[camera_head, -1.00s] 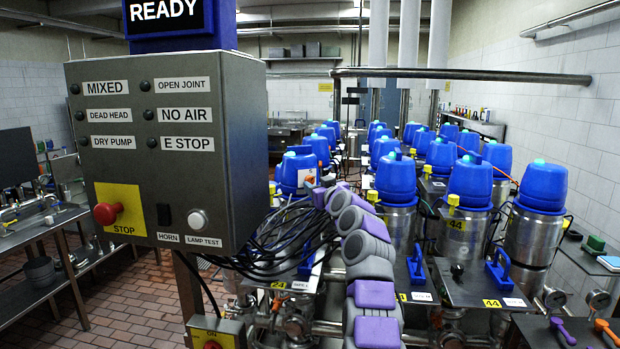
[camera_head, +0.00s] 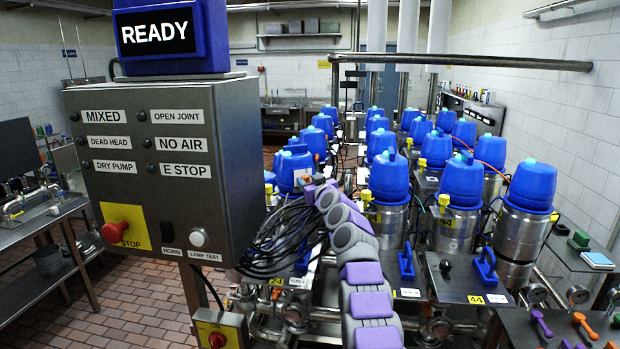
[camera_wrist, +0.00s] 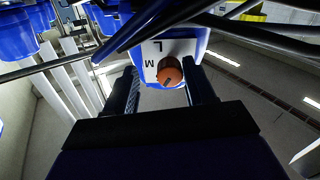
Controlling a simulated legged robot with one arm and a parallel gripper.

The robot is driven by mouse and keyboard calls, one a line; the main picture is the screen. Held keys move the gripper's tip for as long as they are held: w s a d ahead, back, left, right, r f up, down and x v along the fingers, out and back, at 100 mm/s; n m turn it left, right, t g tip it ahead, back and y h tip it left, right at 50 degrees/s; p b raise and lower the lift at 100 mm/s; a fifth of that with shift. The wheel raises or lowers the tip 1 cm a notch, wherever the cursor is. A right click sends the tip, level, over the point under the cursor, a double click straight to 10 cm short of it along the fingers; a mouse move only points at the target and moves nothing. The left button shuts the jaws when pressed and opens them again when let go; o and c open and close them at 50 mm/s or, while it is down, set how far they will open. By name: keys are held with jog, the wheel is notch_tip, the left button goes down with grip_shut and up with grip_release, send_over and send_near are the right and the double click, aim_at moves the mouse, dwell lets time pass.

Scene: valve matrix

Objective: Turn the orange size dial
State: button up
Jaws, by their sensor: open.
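The orange size dial (camera_wrist: 170,72) is a round knob on a white plate (camera_wrist: 152,60) marked M and L, which appear turned over in the wrist view. The plate is on a blue housing (camera_head: 293,163) in the head view, where the dial itself is hidden or too small to tell. My gripper (camera_wrist: 163,82) is open, with one dark finger on each side of the dial. I cannot tell whether either finger touches it. My purple and grey arm reaches forward to that housing in the head view.
A grey control box (camera_head: 160,170) with a red stop button (camera_head: 115,232) stands close on the left. Black cables (camera_head: 285,240) hang beside my arm. Several blue-topped steel pumps (camera_head: 389,180) stand to the right. Dark rods cross close to the dial in the wrist view.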

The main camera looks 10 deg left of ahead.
jog(key=shift+a+f, duration=0.2)
jog(key=shift+a, duration=0.7)
jog(key=shift+c, duration=1)
jog(key=shift+d+r, duration=0.1)
jog(key=shift+d, duration=0.5)
jog(key=c, duration=0.6)
jog(key=shift+a, duration=0.15)
grip_shut()
jog(key=shift+a, duration=0.2)
